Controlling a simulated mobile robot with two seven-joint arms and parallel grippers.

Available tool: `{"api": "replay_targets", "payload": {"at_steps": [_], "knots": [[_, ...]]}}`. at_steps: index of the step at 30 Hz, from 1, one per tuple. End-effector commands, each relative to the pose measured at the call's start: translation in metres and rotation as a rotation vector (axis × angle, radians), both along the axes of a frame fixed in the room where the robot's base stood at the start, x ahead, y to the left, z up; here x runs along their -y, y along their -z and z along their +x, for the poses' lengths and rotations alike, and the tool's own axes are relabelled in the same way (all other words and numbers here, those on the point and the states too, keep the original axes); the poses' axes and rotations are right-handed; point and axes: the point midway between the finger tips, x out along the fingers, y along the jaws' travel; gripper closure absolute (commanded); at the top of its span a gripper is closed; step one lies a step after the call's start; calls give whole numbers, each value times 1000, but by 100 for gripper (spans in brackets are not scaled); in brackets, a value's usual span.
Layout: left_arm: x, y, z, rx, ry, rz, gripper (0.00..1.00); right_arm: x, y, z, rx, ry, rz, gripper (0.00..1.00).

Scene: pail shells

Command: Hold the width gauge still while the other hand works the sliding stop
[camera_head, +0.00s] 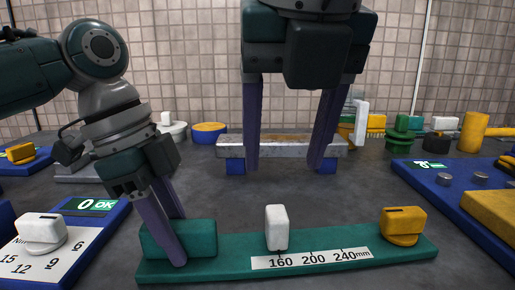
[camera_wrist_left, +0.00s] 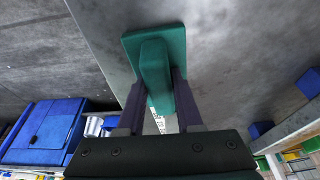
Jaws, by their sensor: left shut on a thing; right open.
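The width gauge is a long green bar (camera_head: 345,254) lying on the grey table, with a white scale marked 160, 200 and 240 mm. A raised green block (camera_head: 205,238) stands at its left end. A white upright piece (camera_head: 276,228) stands near the 160 mark, and a yellow knob (camera_head: 402,225) sits at the right end; I cannot tell which is the sliding stop. My left gripper (camera_head: 178,240) is shut on the green block, which also shows between the fingers in the left wrist view (camera_wrist_left: 156,70). My right gripper (camera_head: 285,168) is open and empty, above and behind the bar.
A blue panel with a white knob (camera_head: 41,229) and dial is at the left. Another blue panel (camera_head: 450,196) with metal buttons is at the right. A grey metal bar (camera_head: 285,149) on blue blocks stands behind my right gripper. Several pots and parts line the back.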

Motion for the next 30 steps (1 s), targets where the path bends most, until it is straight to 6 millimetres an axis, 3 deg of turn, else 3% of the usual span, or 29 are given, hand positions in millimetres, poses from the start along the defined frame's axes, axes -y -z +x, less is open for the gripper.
{"api": "replay_targets", "payload": {"at_steps": [1,14,15,17,18,24,26,27,30], "knots": [[-3,8,-1,-10,-8,13,100,0,1,0,0,0,0,38],[-3,8,0,-5,-12,13,100,0,2,0,0,0,0,38],[-3,8,0,-5,-12,12,61,0,2,0,0,0,0,38],[-3,8,0,-5,-12,12,54,0,2,0,0,0,0,38],[-3,8,0,-4,-12,12,64,0,2,0,0,0,0,38],[-3,8,0,-4,-12,12,42,0,1,0,0,0,0,38],[-3,6,0,-4,-12,12,41,0,-1,0,0,0,0,38],[-3,4,0,-4,-12,11,32,0,-3,0,0,0,0,38],[-3,-3,0,-6,-11,11,19,0,-10,0,0,0,0,38]]}}
